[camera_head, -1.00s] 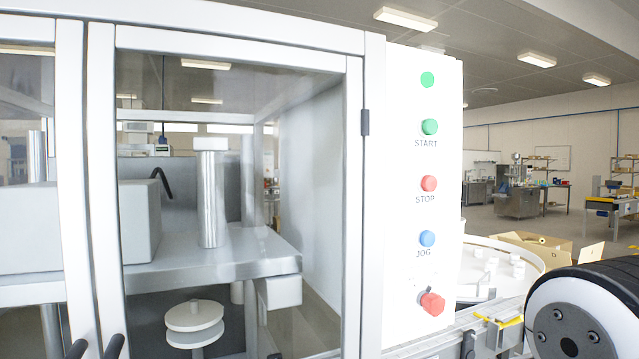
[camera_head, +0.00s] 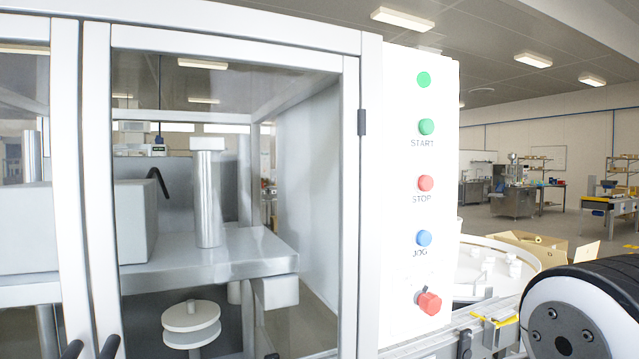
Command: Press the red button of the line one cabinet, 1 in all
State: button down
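A white control panel (camera_head: 393,160) stands on the right side of the glazed cabinet. On it, from top to bottom, are a green lamp (camera_head: 424,80), a green button (camera_head: 426,127) marked START, a red button (camera_head: 425,183) marked STOP, a blue button (camera_head: 424,238) marked JOG and a larger red knob (camera_head: 429,303) that sticks out. No label is legible beside the red knob. Nothing touches the buttons. My gripper is out of view. A rounded black and white part (camera_head: 575,318), seemingly of my arm, fills the lower right corner, apart from the panel.
The cabinet door frame (camera_head: 351,200) fills the left, with dark handles (camera_head: 110,347) at the bottom. A round white table (camera_head: 535,255) with small white containers and a conveyor edge (camera_head: 450,340) lie right of the panel. Cardboard boxes (camera_head: 590,252) stand behind. Space before the panel looks clear.

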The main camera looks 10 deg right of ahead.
aim_at(426, 183)
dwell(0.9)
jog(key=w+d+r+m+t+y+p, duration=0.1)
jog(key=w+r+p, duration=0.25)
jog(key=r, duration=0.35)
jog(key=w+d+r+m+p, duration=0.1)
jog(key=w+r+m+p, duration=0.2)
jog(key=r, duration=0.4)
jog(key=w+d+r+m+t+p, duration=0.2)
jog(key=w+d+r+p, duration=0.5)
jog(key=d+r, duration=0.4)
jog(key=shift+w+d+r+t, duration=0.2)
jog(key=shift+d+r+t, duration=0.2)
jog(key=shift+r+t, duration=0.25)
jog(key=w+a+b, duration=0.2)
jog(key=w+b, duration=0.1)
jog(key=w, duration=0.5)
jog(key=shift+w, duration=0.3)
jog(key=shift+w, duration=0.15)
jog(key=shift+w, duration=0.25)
